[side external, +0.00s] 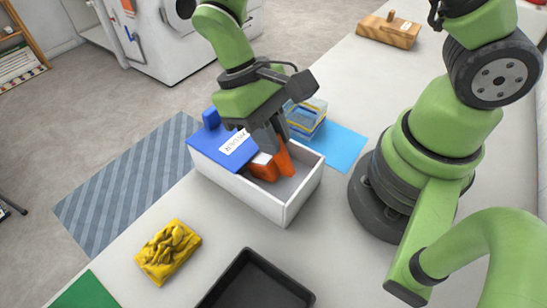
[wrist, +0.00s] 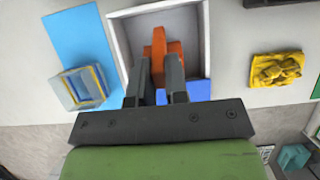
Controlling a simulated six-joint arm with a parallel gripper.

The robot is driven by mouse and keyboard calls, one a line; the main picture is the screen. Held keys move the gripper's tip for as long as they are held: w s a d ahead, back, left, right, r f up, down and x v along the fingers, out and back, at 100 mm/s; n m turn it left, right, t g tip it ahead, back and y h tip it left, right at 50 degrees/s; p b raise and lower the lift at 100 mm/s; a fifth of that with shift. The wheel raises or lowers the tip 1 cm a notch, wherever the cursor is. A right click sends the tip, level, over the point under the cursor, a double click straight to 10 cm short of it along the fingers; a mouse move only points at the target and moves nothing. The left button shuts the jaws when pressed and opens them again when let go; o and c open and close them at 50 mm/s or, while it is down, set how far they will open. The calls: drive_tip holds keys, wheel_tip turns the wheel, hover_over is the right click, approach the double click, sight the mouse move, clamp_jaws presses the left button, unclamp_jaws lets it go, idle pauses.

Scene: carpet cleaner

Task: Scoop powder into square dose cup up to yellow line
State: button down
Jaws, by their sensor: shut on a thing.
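My gripper (side external: 270,138) is shut on an orange scoop (side external: 284,160), reaching down into an open white box (side external: 288,208). In the wrist view my gripper (wrist: 160,68) has a finger on each side of the orange scoop (wrist: 159,46). A white patch shows at the scoop; I cannot tell if it is powder. The box floor looks pale grey, and powder is not clearly visible. The clear square dose cup (wrist: 84,88) with a yellow line and blue bands stands on a light blue mat (side external: 343,147), behind the box; my gripper partly hides it in the side view (side external: 308,116).
A blue lid (side external: 215,147) with a white label covers the box's left part. A crumpled yellow cloth (side external: 168,251) and a black tray (side external: 256,285) lie in front. A wooden block (side external: 388,31) is at the back. A grey striped mat (side external: 125,185) lies on the floor.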

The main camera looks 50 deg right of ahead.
drive_tip(key=shift+w, duration=0.1)
drive_tip(key=shift+r, duration=2.5)
drive_tip(key=t, duration=0.3)
drive_tip(key=shift+t, duration=1.5)
drive_tip(key=shift+r, duration=2)
